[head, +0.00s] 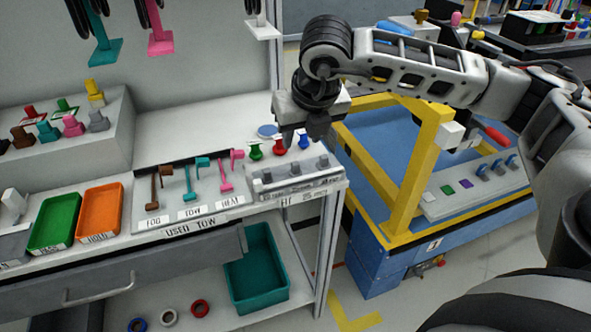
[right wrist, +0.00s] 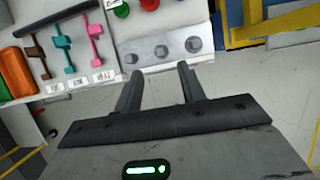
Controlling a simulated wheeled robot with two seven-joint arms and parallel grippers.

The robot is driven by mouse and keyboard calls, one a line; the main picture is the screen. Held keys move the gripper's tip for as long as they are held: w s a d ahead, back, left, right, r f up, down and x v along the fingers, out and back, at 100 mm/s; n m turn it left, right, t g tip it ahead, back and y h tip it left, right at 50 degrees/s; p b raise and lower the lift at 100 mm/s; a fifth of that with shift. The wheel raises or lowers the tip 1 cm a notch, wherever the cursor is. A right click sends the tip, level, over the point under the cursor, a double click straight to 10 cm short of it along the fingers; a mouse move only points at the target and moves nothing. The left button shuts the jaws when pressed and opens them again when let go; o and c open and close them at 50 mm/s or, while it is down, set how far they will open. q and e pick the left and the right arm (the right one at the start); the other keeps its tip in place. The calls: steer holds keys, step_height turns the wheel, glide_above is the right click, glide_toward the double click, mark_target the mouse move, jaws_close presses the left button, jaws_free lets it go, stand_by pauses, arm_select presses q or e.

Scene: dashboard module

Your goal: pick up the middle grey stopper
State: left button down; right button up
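A grey holder (head: 257,192) on the right end of the shelf top carries a row of three grey stoppers. The middle grey stopper (head: 295,171) stands in it between the left stopper (head: 267,178) and the right stopper (head: 323,162). In the right wrist view the middle stopper (right wrist: 161,51) lies just beyond and between my fingertips. My right gripper (head: 305,137) is above the holder, pointing down; its fingers (right wrist: 160,72) are apart with nothing between them. My left gripper is not in view.
Green (head: 255,151), red (head: 280,146) and blue (head: 303,142) pieces stand just behind the stoppers. A panel with brown (head: 153,187), teal and pink (head: 225,174) hooked parts is to the left. A yellow frame (head: 415,165) rises to the right.

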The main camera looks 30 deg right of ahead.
mark_target(296, 163)
steer(key=x, duration=0.3)
steer(key=shift+w+f, duration=0.15)
steer(key=shift+f, duration=0.15)
steer(key=shift+p+x, duration=0.45)
steer(key=shift+x, duration=2.3)
steer(key=shift+c, duration=0.3)
jaws_close()
